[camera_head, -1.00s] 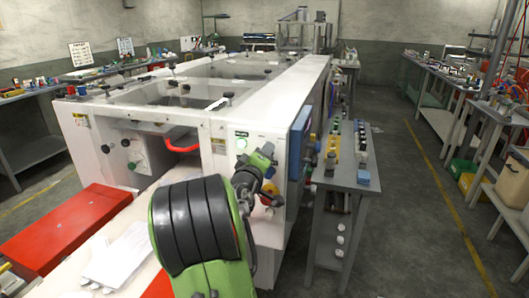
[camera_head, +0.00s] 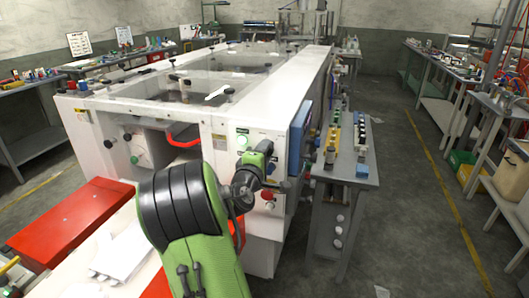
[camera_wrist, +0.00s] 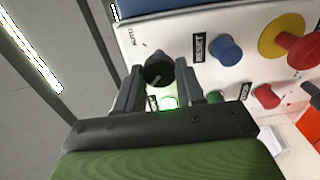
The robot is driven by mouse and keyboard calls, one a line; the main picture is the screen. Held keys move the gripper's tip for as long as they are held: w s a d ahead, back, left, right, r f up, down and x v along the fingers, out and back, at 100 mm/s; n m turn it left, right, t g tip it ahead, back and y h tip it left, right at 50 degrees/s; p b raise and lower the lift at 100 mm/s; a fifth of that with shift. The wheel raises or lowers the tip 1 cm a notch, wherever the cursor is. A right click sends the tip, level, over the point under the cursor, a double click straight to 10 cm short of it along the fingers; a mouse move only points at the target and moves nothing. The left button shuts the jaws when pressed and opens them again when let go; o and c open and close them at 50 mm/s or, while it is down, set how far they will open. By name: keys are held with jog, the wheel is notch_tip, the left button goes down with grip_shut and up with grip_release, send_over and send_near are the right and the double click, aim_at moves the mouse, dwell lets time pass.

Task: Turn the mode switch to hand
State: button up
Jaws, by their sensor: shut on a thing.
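The mode switch is a black rotary knob (camera_wrist: 157,70) on a white panel in the wrist view, with an AUTO label beside it. My gripper (camera_wrist: 160,78) has one finger on each side of the knob and is shut on it. A pale mark shows on the knob, but its exact setting is hard to read. A small label below the knob is partly hidden by my gripper. In the head view my gripper (camera_head: 264,160) is at the machine's front right corner, and the knob cannot be made out there.
The wrist view shows a blue RESET button (camera_wrist: 226,50), a red mushroom button (camera_wrist: 292,47) on a yellow ring, a lit green lamp (camera_wrist: 169,102) and a smaller red button (camera_wrist: 266,96) close by. A grey side table (camera_head: 346,172) stands right of the white machine (camera_head: 262,98).

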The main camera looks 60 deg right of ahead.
jog(key=o, duration=1)
jog(key=shift+a, duration=0.1)
jog(key=a+b, duration=0.1)
jog(key=a, duration=0.4)
jog(key=s+a+b, duration=0.1)
jog(key=a, duration=0.4)
jog(key=s+a+b, duration=0.1)
jog(key=a+b, duration=0.1)
jog(key=a, duration=0.3)
jog(key=shift+s+a, duration=0.2)
jog(key=shift+s, duration=0.05)
